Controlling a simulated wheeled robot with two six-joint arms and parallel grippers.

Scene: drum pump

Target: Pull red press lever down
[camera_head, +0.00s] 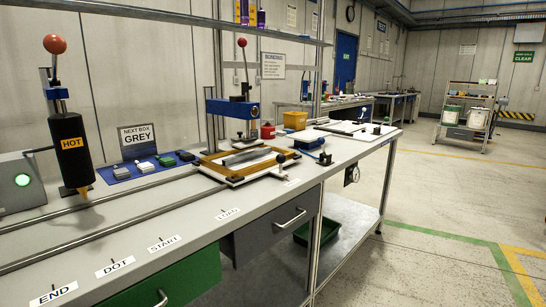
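The press head is above the base, with a grey bar-shaped piece (247,157) lying in the frame below. A second red ball knob (54,43) tops a lever at the far left, on a stand with a black cylinder (73,149) marked HOT. This cylinder's orange tip points down towards the rails. Neither of my grippers shows in this view.
Metal rails (111,222) run along the bench top towards the press. A blue mat (111,178) with small blocks lies behind them, before a NEXT BOX GREY sign (137,141). A shelf (178,15) hangs above.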

